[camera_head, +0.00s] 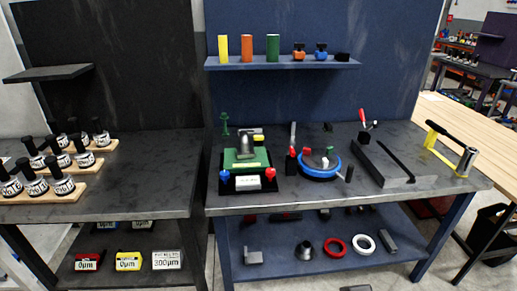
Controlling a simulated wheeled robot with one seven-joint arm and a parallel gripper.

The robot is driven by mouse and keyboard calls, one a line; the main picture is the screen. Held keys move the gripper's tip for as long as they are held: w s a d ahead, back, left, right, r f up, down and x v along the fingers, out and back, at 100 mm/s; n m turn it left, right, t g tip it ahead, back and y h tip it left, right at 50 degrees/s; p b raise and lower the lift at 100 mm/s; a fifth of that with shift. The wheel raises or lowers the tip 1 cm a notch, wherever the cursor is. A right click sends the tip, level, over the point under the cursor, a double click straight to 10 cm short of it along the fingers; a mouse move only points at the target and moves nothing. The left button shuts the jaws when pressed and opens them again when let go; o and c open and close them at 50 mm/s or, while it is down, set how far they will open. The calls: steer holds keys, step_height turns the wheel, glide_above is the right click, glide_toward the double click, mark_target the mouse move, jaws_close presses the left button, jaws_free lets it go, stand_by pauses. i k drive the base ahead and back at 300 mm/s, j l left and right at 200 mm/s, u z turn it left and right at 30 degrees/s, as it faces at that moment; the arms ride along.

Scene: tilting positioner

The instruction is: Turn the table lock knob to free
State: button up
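A round blue-rimmed turntable (318,170) sits at the middle of the blue bench. Small red parts (304,154) stand on and beside it, and a dark upright post (349,174) stands at its right. No label shows which of these is the table lock knob, and I cannot tell any knob's setting. My gripper is not in view.
A grey slotted rail (388,168) and a yellow-ended black handle (450,143) lie at the right. A shelf (280,63) with coloured blocks hangs behind. Racks of black-handled pieces (62,160) stand on the left bench. The bench's front strip is mostly clear.

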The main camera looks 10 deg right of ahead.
mark_target(257, 138)
steer(key=i+l, duration=0.15)
steer(key=i, duration=0.85)
steer(key=i+l, duration=0.1)
steer(key=i, duration=0.9)
